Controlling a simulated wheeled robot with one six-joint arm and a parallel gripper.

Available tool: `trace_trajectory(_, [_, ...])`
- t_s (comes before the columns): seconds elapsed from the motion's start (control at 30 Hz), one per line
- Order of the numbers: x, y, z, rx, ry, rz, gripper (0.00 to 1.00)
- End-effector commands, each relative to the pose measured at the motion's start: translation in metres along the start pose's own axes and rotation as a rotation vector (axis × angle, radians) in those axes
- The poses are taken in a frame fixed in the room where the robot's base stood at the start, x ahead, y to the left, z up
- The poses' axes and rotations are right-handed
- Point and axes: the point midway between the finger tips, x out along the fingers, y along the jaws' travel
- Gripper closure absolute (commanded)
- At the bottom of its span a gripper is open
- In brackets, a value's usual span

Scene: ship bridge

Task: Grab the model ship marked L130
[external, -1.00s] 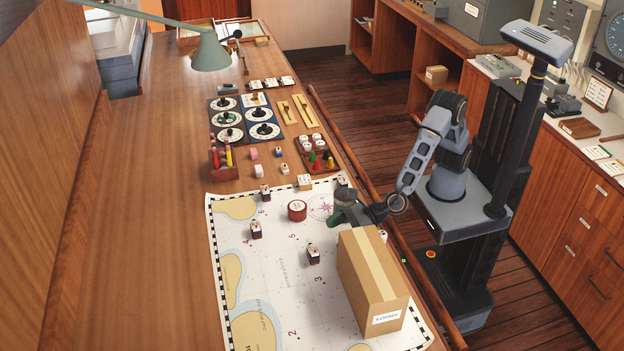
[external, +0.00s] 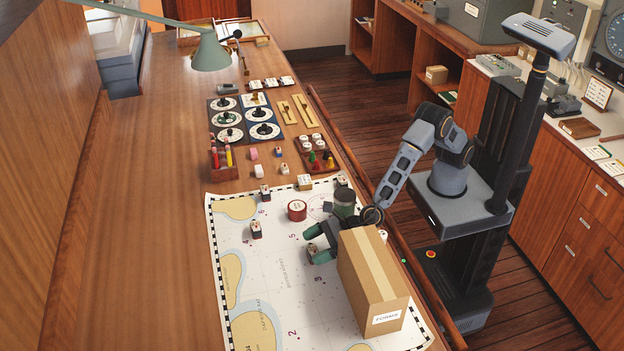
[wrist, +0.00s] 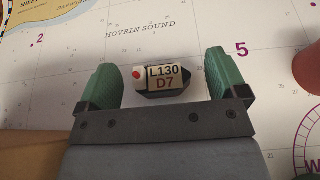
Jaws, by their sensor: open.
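The model ship marked L130 (wrist: 162,82) lies on the chart in the wrist view. It is a small dark hull with a white top, a red dot and the label "L130 D7". My gripper (wrist: 165,80) is open, with a green finger on each side of the ship and a gap at both sides.
The cardboard box (external: 372,282) stands close to the right of my gripper. A red round tin (external: 297,210) and another small ship (external: 256,229) stand on the chart (external: 262,278). The chart's lower left is clear.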

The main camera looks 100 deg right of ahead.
Motion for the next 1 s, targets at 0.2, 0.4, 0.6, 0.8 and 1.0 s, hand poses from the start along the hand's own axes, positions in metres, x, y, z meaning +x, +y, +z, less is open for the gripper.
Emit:
trace_trajectory(0.2, [-0.0002,-0.0001,-0.0001,0.0,0.0,0.0,0.22])
trace_trajectory(0.4, [-0.0004,-0.0001,-0.0002,0.0,0.0,0.0,0.41])
trace_trajectory(0.6, [-0.0004,-0.0001,-0.0002,0.0,0.001,0.0,0.6])
trace_trajectory(0.8, [-0.0004,-0.0001,0.0,0.0,0.0,0.0,0.62])
trace_trajectory(1.0, [-0.003,-0.0001,0.0068,0.001,-0.001,-0.001,0.62])
